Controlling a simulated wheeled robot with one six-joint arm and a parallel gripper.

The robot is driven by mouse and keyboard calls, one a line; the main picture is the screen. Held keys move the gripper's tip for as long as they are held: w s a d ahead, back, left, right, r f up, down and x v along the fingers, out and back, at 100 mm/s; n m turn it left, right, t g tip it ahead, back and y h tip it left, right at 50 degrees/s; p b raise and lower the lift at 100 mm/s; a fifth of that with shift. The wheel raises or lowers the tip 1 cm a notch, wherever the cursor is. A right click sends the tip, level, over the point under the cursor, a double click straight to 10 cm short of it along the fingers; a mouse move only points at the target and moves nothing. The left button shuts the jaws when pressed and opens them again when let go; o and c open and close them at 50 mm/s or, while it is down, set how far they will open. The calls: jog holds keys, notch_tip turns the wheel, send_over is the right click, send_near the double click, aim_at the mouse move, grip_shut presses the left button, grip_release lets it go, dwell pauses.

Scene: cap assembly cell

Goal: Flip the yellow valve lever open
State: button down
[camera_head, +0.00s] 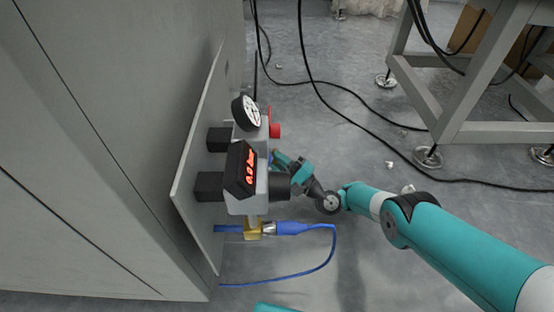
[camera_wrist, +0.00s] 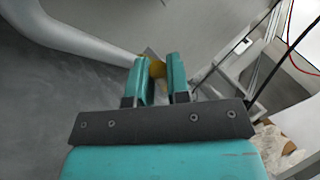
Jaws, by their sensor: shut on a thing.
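The yellow valve lever (camera_wrist: 157,68) shows in the wrist view as a small yellow piece between my fingertips. My gripper (camera_wrist: 158,72) is shut on it, with one teal finger on each side. Most of the lever is hidden by the fingers, so I cannot tell its angle. In the head view my gripper (camera_head: 279,161) is right behind the grey valve unit (camera_head: 240,206), partly hidden by it. The lever cannot be made out there.
The unit carries a round gauge (camera_head: 246,112), a red-digit display (camera_head: 241,168) and a red knob (camera_head: 275,130). A blue hose (camera_head: 292,228) loops from a brass fitting (camera_head: 254,231) below it. Black cables (camera_head: 345,108) cross the floor near a grey metal frame (camera_head: 457,92).

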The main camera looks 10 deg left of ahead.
jog(key=shift+s+f+n+b, duration=0.2)
jog(key=shift+n+b, duration=0.1)
jog(key=shift+n, duration=0.3)
jog(key=c, duration=1.1)
grip_release()
jog(key=shift+d, duration=0.1)
jog(key=shift+r, duration=0.1)
